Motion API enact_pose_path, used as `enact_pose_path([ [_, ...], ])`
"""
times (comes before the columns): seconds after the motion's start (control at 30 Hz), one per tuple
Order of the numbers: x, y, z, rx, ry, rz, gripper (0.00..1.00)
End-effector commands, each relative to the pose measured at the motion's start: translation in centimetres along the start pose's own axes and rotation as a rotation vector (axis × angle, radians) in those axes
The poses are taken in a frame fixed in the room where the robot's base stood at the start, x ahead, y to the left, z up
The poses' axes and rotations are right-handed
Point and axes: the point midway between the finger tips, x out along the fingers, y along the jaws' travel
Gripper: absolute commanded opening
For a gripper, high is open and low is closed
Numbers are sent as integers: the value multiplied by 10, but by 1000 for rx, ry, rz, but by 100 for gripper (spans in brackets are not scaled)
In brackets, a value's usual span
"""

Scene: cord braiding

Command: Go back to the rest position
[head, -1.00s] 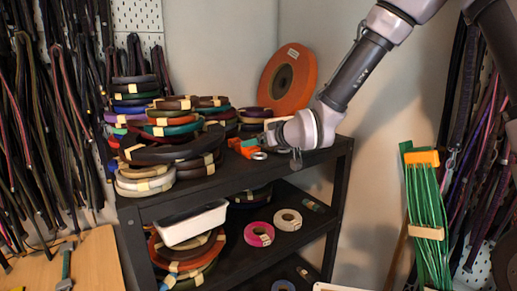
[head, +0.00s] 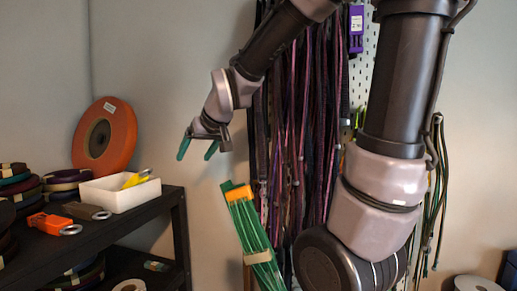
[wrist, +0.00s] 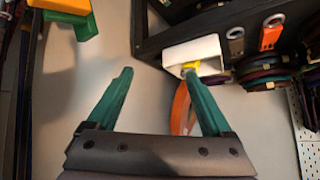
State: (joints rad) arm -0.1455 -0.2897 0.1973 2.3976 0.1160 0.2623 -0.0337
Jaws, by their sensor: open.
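My gripper (head: 198,149) is raised in free air, to the right of the black shelf (head: 110,232) and above the green cord bundle (head: 246,228). Its two green fingers are spread apart with nothing between them. In the wrist view the open fingers (wrist: 155,100) point past the white box (wrist: 193,52) and the shelf's edge. No held object shows in either view.
On the shelf top are a white box (head: 122,193) with a yellow item, an orange-handled tool (head: 52,224), cord coils (head: 66,182) and a large orange spool (head: 104,138). Dark cords (head: 300,130) hang on the wall behind my arm. The grey wall between is clear.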

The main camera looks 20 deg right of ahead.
Motion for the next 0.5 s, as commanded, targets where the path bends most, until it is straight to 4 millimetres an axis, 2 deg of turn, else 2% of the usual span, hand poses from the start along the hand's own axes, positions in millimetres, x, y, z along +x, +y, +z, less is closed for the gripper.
enact_pose_path([
  [0.03, -28, 20, 6, 70, -8, 32, 84],
  [0.1, -60, 43, 22, 173, -39, 64, 84],
  [0.2, -100, 63, 47, 306, -77, 91, 84],
  [0.33, -134, 75, 76, 435, -112, 101, 84],
  [0.5, -152, 79, 93, 508, -136, 99, 84],
])
